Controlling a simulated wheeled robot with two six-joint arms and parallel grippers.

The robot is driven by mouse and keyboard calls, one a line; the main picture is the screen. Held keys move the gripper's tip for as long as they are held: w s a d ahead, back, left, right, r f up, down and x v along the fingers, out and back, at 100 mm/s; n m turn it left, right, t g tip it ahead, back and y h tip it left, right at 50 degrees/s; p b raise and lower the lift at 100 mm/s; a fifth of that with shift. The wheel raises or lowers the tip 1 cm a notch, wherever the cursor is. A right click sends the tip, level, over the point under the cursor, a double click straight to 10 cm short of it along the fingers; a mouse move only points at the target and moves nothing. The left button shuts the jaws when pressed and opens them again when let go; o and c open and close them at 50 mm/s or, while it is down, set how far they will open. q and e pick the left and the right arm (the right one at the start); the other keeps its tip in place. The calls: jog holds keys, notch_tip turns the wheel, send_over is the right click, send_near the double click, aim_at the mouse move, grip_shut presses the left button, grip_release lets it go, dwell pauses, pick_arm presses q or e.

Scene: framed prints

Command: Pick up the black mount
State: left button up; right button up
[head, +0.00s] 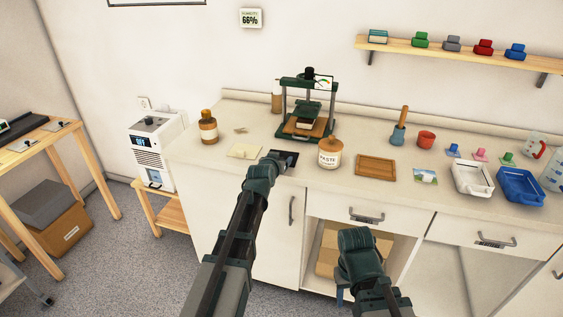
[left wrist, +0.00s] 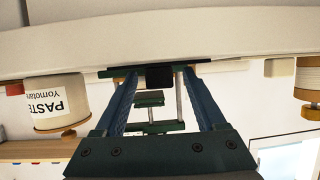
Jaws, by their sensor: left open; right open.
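The black mount (head: 287,157) is a flat dark piece on the white counter in front of the green press, partly covered by my left gripper in the head view. My left gripper (head: 276,160) is at its near-left edge, open. In the left wrist view, which shows the scene upside down, my left gripper's two blue fingers (left wrist: 161,78) are apart, with a dark shape between their tips; I cannot tell whether they touch the mount. My right gripper (head: 342,291) hangs low in front of the open cabinet, away from the mount, its fingers mostly hidden.
The press (head: 309,108) stands behind the mount. A paste jar (head: 330,153) is close on the right; a cream sheet (head: 244,151) and brown bottle (head: 208,127) are on the left. A wooden board (head: 376,167) and trays (head: 473,179) are farther right.

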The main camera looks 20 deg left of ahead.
pick_arm(q)
jog(key=shift+r, duration=0.1)
grip_shut()
jog(key=shift+r, duration=0.1)
dwell(0.4)
notch_tip(320, 180, up, 10)
jog(key=p, duration=1)
